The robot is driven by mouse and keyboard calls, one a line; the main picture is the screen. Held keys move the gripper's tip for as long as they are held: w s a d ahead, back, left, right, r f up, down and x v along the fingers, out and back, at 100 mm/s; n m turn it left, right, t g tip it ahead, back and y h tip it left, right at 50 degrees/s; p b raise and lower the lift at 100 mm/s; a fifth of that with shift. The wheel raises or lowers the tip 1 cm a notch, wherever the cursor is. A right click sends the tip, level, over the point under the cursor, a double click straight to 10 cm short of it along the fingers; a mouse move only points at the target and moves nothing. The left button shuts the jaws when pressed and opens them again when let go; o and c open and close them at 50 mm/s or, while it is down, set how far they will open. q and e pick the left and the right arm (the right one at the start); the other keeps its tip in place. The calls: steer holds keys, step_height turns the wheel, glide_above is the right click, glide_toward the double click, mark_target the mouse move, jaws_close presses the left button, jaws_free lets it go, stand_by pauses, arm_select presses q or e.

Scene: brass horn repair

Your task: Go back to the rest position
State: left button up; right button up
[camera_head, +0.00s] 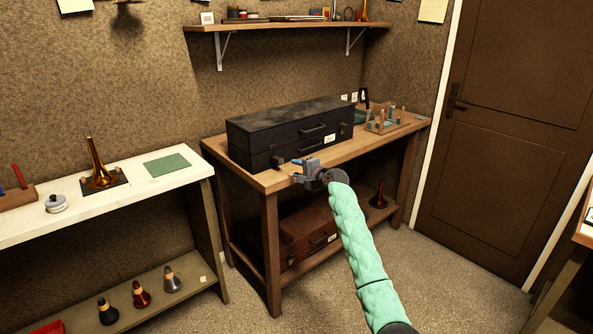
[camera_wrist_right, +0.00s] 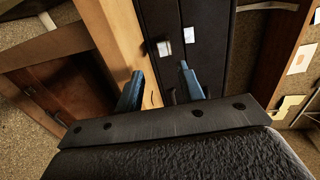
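My right arm, in a quilted green sleeve, reaches forward in the head view. Its gripper (camera_head: 306,172) is at the front edge of the wooden workbench (camera_head: 272,181), just in front of the stacked black cases (camera_head: 290,131). In the right wrist view my right gripper (camera_wrist_right: 163,88) has its two blue fingers well apart with nothing between them. Beyond the fingers are the bench edge (camera_wrist_right: 117,40) and the black cases (camera_wrist_right: 192,50) with their latches. I cannot tell whether a finger touches anything. My left gripper is in neither view.
A brown case (camera_head: 308,240) lies on the bench's lower shelf. A wooden rack (camera_head: 385,122) stands at the bench's right end. A white table (camera_head: 140,184) with a brass horn bell (camera_head: 99,170) is at left. A wall shelf (camera_head: 290,25) hangs above. Carpet (camera_head: 450,270) is open at right.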

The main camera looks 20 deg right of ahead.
stand_by(0.3)
steer(key=s+a+r+n+g+h, duration=0.2)
steer(key=s+a+n, duration=0.2)
steer(key=s+n, duration=0.3)
steer(key=s+a+r+n+g+h, duration=0.1)
steer(key=s+a+r+n+g, duration=0.2)
steer(key=s+n, duration=0.45)
steer(key=s+a+f+g, duration=0.2)
steer(key=s+a+f, duration=0.2)
steer(key=s+f, duration=0.6)
steer(key=s+a+f+n+g, duration=0.1)
steer(key=s+a+f+g, duration=0.2)
steer(key=s+f, duration=0.8)
steer(key=s+a+f+g+h, duration=0.1)
steer(key=s+a+f+g, duration=0.2)
steer(key=s, duration=3.4)
steer(key=a+f, duration=0.4)
steer(key=f, duration=0.4)
steer(key=shift+s+n, duration=0.2)
steer(key=shift+n, duration=0.15)
